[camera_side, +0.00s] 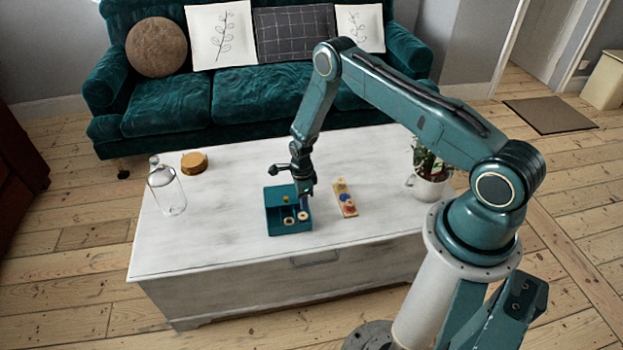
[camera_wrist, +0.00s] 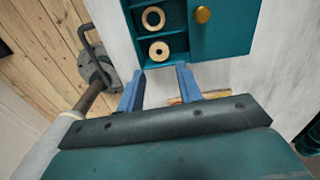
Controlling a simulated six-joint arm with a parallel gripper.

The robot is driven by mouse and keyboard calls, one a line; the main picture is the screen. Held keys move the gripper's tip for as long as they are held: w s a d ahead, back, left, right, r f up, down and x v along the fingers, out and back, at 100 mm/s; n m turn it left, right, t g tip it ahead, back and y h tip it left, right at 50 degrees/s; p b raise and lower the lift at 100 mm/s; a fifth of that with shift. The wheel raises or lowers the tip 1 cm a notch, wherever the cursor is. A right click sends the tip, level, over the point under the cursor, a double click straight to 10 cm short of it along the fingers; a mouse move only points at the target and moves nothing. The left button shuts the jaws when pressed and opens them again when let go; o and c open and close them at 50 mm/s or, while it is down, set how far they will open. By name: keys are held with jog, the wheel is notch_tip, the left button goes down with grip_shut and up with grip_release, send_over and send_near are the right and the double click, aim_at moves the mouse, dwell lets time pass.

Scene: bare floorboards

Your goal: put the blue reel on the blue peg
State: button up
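A teal box (camera_side: 275,224) stands on the white table, and its compartments also show in the wrist view (camera_wrist: 132,30). Two pale wooden, ring-shaped reels lie in separate compartments, one (camera_wrist: 153,9) above the other (camera_wrist: 150,50); neither shows blue on top. A teal lid with a brass knob (camera_wrist: 203,14) covers the other part of the box. A wooden peg board (camera_side: 343,197) lies right of the box, with yellow, blue and red spots; the blue peg (camera_side: 345,198) is in the middle. My gripper (camera_wrist: 160,69) is open and empty, over the box's edge.
A glass bottle (camera_side: 166,190) and a round wooden object (camera_side: 194,162) stand at the table's left. A potted plant (camera_side: 429,180) stands at the right. The table top (camera_side: 225,200) is clear between the bottle and the box. A green sofa (camera_side: 250,100) is behind.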

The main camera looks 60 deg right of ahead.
aim_at(303, 214)
jog(key=shift+f, duration=1.4)
jog(key=shift+f, duration=2.6)
jog(key=c, duration=0.6)
jog(key=shift+r, duration=0.15)
notch_tip(303, 214, up, 20)
